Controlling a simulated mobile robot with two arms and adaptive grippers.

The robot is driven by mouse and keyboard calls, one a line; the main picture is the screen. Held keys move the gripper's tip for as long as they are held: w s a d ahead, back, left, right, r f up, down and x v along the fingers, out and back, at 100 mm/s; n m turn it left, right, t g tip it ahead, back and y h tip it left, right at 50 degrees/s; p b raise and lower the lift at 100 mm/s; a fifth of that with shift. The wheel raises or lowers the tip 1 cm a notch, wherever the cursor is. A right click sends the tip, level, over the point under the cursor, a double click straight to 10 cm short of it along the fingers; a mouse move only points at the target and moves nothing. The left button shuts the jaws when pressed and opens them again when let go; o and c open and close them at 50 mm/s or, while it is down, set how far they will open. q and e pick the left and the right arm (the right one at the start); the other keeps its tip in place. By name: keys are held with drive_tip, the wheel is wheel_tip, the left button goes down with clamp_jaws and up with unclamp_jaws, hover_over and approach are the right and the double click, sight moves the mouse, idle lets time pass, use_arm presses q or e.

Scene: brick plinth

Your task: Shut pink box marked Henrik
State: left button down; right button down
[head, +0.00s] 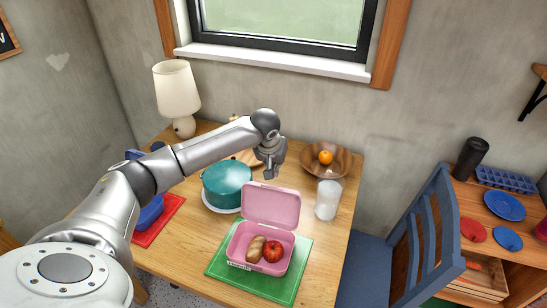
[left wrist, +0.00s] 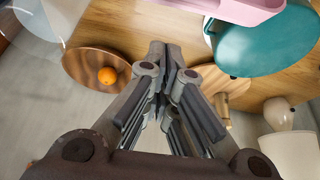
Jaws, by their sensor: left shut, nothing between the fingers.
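The pink box (head: 240,243) stands on a green mat (head: 225,266) on the wooden table. Its lid (head: 272,206) is up, tilted back on the far side. A bread roll (head: 256,249) and a red apple (head: 273,251) lie inside. A small white label (head: 239,265) is on the front; its writing is too small to read. My left gripper (head: 269,176) is shut and empty, above the table behind the lid, apart from it. In the left wrist view the shut fingers (left wrist: 165,48) show, with part of the pink box (left wrist: 235,10) at the top edge. My right gripper is not in view.
A teal pot (head: 226,184) stands left of the lid. A frosted glass jar (head: 327,199) stands to its right. A wooden bowl (head: 340,163) with an orange (head: 325,157) is farther back. A lamp (head: 177,90) stands at the back left. A blue chair (head: 425,240) is at the right.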

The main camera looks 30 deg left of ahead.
use_arm(q)
drive_tip(key=s+p, duration=0.1)
drive_tip(key=s+f+p, duration=0.1)
drive_tip(key=shift+s+d+f+p, duration=0.3)
drive_tip(key=shift+s+d, duration=0.05)
drive_tip(key=shift+d, duration=0.05)
drive_tip(key=shift+w, duration=0.1)
idle(0.4)
